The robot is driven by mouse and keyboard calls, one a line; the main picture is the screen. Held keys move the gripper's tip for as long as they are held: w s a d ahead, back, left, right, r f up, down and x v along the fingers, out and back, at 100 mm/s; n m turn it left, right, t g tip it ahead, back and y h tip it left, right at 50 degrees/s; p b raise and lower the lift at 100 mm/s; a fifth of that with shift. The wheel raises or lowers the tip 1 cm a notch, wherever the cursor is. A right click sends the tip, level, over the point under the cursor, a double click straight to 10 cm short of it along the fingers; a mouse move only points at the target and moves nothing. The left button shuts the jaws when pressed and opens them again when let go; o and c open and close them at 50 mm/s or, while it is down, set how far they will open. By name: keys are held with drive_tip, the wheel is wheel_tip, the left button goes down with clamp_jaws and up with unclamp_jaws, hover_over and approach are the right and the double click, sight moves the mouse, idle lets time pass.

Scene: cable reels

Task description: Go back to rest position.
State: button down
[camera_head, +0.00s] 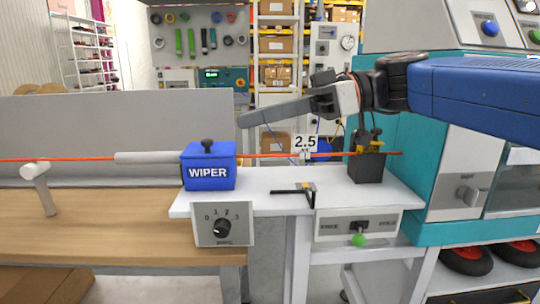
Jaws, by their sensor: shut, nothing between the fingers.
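My blue arm reaches in from the right edge. My gripper (246,120) points left and slightly down, over the white bench. Its grey fingers are together and nothing shows between them. It appears above the orange cable (270,155) and the blue WIPER box (208,172). A gap shows between its tip and the box lid's black knob.
The cable runs across the bench through the WIPER box to a black clamp block (366,168). A sign reading 2.5 (305,142) stands behind the bench. A teal cabinet (425,190) stands right.

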drive_tip(key=s+d+f+m+t+h, duration=0.3)
drive_tip(key=d+f+m+h, duration=0.4)
drive_tip(key=d+f, duration=0.8)
drive_tip(key=s+d+f+m+t+h, duration=0.3)
drive_tip(key=s+d+f+m+h, duration=0.2)
drive_tip(key=d+f, duration=1.1)
wheel_tip(320, 180, down, 7)
drive_tip(key=m+h, duration=0.3)
drive_tip(key=m, duration=0.2)
drive_tip(key=shift+s+r+m, duration=0.2)
drive_tip(key=shift+s+m, duration=0.05)
drive_tip(key=shift+m, duration=0.05)
